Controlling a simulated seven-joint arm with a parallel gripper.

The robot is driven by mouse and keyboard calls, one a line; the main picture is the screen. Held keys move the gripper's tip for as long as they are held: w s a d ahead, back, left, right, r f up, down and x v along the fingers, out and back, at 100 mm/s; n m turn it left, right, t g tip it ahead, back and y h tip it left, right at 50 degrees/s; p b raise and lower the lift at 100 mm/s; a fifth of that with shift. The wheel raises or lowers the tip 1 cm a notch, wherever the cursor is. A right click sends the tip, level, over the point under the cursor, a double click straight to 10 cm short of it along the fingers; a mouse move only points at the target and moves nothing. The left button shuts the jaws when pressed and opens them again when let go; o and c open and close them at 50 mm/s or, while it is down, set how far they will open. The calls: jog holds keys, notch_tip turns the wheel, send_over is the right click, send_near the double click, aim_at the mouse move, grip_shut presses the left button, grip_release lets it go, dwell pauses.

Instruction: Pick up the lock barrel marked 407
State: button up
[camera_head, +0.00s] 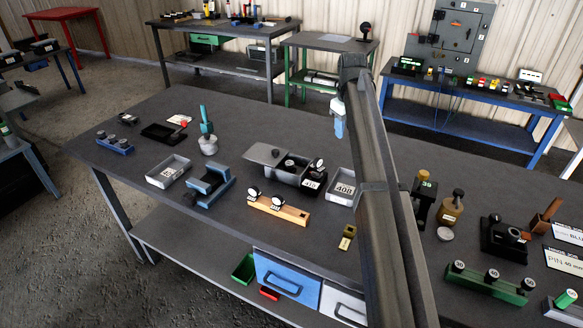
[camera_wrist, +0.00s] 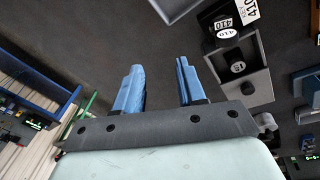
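My gripper (camera_head: 339,128) hangs above the back part of the dark table, apart from everything on it. Its two blue fingers are spread with nothing between them in the wrist view (camera_wrist: 160,82). Two lock barrels with white round faces, one at the left (camera_head: 253,194) and one at the right (camera_head: 277,202), stand in a wooden rack (camera_head: 292,215). Another white-faced barrel (camera_head: 318,163) is at a black block, which reads 410 in the wrist view (camera_wrist: 228,28). A dark barrel (camera_wrist: 238,68) sits inside a grey enclosure (camera_wrist: 258,88). I cannot read 407 on any barrel.
A grey tray marked 408 (camera_head: 345,188) stands right of the enclosure (camera_head: 262,154). A blue cradle (camera_head: 208,187) and another labelled tray (camera_head: 167,171) stand to the left. Bottles, a black fixture (camera_head: 503,240) and a green rack (camera_head: 487,283) crowd the right side.

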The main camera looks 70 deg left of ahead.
jog(key=g, duration=0.2)
send_over(289, 163)
jog(key=d, duration=0.1)
jog(key=n, duration=0.1)
jog(key=f, duration=0.9)
jog(key=a+f, duration=0.1)
jog(key=f, duration=0.3)
jog(key=shift+w+f, duration=0.1)
jog(key=shift+f, duration=0.3)
jog(key=c, duration=0.7)
